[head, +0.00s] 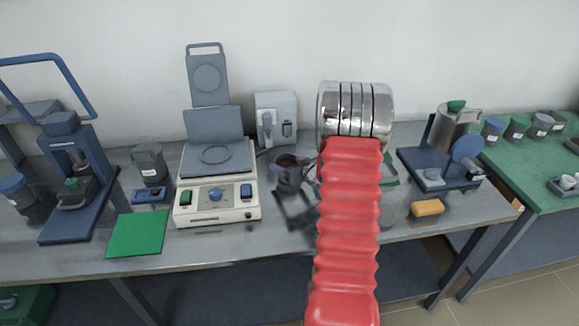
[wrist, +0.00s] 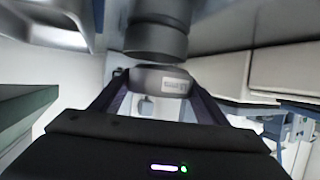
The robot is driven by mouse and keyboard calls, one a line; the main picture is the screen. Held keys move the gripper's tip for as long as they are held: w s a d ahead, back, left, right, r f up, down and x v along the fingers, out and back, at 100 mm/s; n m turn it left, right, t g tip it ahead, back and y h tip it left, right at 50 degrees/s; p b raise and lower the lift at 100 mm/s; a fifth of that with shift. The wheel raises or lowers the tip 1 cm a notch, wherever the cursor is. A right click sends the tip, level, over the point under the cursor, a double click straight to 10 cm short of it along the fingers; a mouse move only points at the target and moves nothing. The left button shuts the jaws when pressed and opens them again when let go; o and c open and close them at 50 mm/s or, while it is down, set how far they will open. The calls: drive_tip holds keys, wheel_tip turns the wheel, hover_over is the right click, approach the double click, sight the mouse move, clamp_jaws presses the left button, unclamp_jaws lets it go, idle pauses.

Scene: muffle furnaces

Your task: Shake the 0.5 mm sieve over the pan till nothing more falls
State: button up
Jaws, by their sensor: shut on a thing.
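My gripper (wrist: 155,88) is shut on a dark grey rounded container with a white label (wrist: 175,85), between its two dark fingers in the wrist view. I cannot tell whether this is the 0.5 mm sieve; no mesh shows. A dark stepped cylinder (wrist: 156,38) stands close beyond it. In the head view my red arm and shiny wrist hide most of the gripper. A dark cup (head: 289,172) with brown contents shows just left of the arm, above a dark flat item (head: 295,210). I cannot make out the pan or any falling grains.
A cream hinged-lid device (head: 217,205) stands left of the arm, with a green mat (head: 138,234) and a blue press (head: 75,175) farther left. A blue-based machine (head: 440,165) and a yellow-orange block (head: 427,208) lie right. A green-topped table (head: 545,185) adjoins at right.

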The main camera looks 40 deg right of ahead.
drive_tip(key=shift+d, duration=1.35)
drive_tip(key=shift+a, duration=0.15)
drive_tip(key=shift+a, duration=1.2)
drive_tip(key=shift+d, duration=0.15)
drive_tip(key=shift+d, duration=1.2)
drive_tip(key=shift+a, duration=0.1)
drive_tip(key=shift+a, duration=1.25)
